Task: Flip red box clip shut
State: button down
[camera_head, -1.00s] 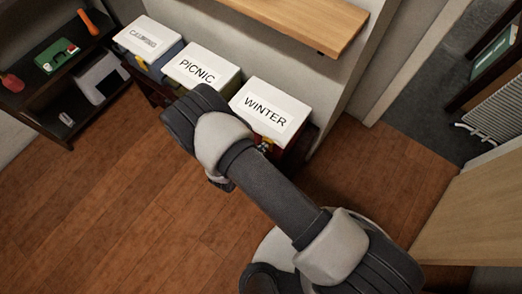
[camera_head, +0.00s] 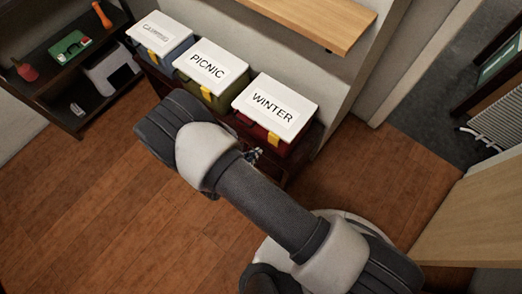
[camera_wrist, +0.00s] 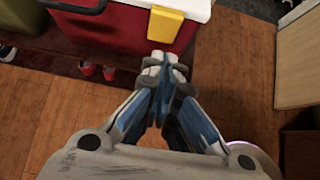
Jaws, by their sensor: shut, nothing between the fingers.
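The red box (camera_head: 254,131) has a white lid labelled WINTER (camera_head: 272,101) and stands at the right end of a row of three boxes. Its yellow clip (camera_head: 273,140) is on the front side. In the wrist view the red box (camera_wrist: 118,28) fills the upper left, and the clip (camera_wrist: 165,26) hangs down from the lid's edge over the red front. I cannot tell whether it is fully latched. My gripper (camera_wrist: 165,62) is shut and empty, just below and in front of the clip, seemingly apart from it. In the head view my arm mostly hides the gripper.
A green box labelled PICNIC (camera_head: 207,67) and a blue box (camera_head: 161,36) stand to the left. A wooden shelf (camera_head: 315,20) juts out above. Red shoes (camera_wrist: 97,71) lie under the red box. A dark rack (camera_head: 75,70) stands at far left. The wooden floor in front is open.

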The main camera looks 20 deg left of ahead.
jog(key=shift+p+v, duration=0.5)
jog(key=shift+v, duration=1.8)
jog(key=w+d+r+m+g+h, duration=0.1)
jog(key=w+d+r+m, duration=0.25)
jog(key=r, duration=0.35)
jog(key=w+d+r+m+g+h, duration=0.1)
jog(key=w+d+r+m, duration=0.2)
jog(key=r, duration=0.4)
jog(key=w+d+r+m+g+h, duration=0.1)
jog(key=w+d+r+m, duration=0.1)
jog(key=d+r+m, duration=0.4)
jog(key=s+d+r+m+g+y, duration=0.1)
jog(key=s+d+r+m+g, duration=0.1)
jog(key=d+r+m, duration=0.4)
jog(key=s+d+r+m+g, duration=0.1)
jog(key=d+r+m, duration=0.15)
jog(key=r, duration=0.55)
jog(key=s+d+r+m+t+y, duration=0.1)
jog(key=s+d+r+m+y, duration=0.4)
jog(key=s+r+m, duration=0.5)
jog(key=shift+s+d+r+m+t+y, duration=0.4)
jog(key=shift+s+d, duration=0.55)
jog(key=shift+s, duration=0.7)
